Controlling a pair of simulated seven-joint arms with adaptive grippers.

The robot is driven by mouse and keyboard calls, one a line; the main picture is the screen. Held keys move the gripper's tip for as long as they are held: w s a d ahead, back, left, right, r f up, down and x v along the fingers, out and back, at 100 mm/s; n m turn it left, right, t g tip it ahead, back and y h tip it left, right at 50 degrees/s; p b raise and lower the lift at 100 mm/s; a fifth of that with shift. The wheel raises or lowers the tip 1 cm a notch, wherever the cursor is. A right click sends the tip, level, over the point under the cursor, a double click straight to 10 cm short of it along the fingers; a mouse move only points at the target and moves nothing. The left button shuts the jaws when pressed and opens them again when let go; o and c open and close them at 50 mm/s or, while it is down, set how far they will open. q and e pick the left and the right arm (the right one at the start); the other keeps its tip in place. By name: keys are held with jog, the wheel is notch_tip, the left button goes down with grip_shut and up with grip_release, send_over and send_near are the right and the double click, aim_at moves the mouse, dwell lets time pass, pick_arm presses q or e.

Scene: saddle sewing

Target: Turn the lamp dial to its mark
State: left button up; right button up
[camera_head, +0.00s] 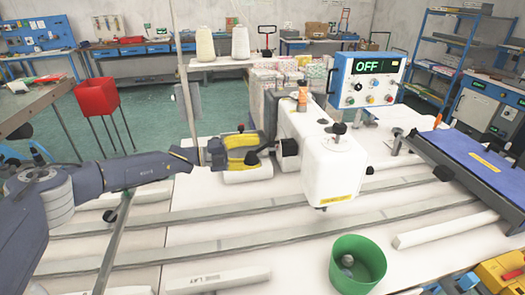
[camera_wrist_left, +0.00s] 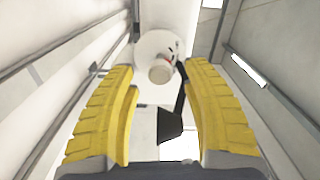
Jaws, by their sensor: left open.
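My left gripper (camera_head: 252,150) reaches in from the left, at the near left side of the white sewing machine (camera_head: 333,165). Its yellow fingers are apart in the left wrist view (camera_wrist_left: 160,68). Between and beyond the fingertips there is a round cream knob (camera_wrist_left: 160,73) on a white round base; I cannot tell whether it is the lamp dial, and no mark is readable. A black wedge-shaped part (camera_wrist_left: 170,124) shows below it. A dark knob (camera_head: 289,147) is on the machine just right of my fingers. The control box (camera_head: 367,80) reads OFF and has several coloured knobs.
A green bin (camera_head: 357,266) holding a small grey item stands at the front of the white table. Long metal rails (camera_head: 270,218) cross the table. A blue-topped fixture (camera_head: 478,160) is at the right. A red box (camera_head: 96,97) on legs stands at the left.

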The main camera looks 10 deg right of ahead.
aim_at(269, 150)
pick_arm(q)
jog(key=shift+d, duration=1.15)
grip_shut()
